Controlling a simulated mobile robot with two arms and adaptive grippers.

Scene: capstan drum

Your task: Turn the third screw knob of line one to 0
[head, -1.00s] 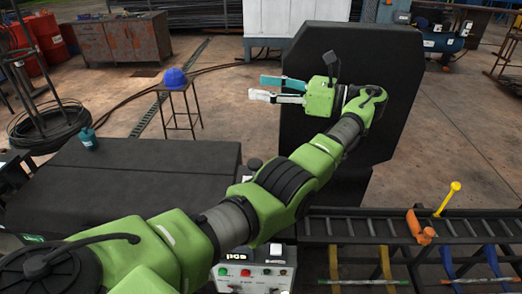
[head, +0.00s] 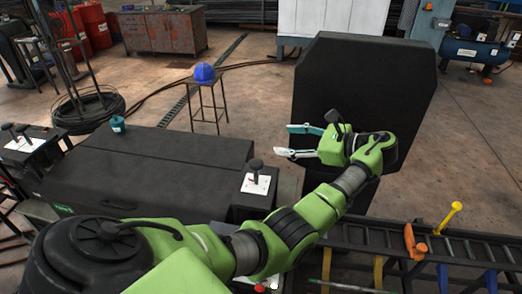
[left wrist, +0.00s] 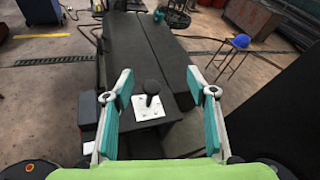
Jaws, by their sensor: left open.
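The panel with the screw knobs is almost wholly hidden in the head view; only a sliver of it (head: 262,286) shows under my left arm at the bottom edge. I cannot pick out line one or its third knob. My left gripper (head: 285,141) is open and empty, held in the air before the tall black plate, its fingers pointing left. In the left wrist view its two teal-padded fingers (left wrist: 158,73) are spread wide with nothing between them. Beyond them lies a black ball-topped lever (left wrist: 151,88) on a white plate. My right gripper is in neither view.
The lever (head: 255,166) stands at the right end of a long black housing (head: 150,165). A tall black plate (head: 345,75) rises behind my gripper. A slatted rack (head: 380,236) with a yellow-handled tool (head: 449,218) is at lower right. A stool with a blue cap (head: 204,74) stands behind.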

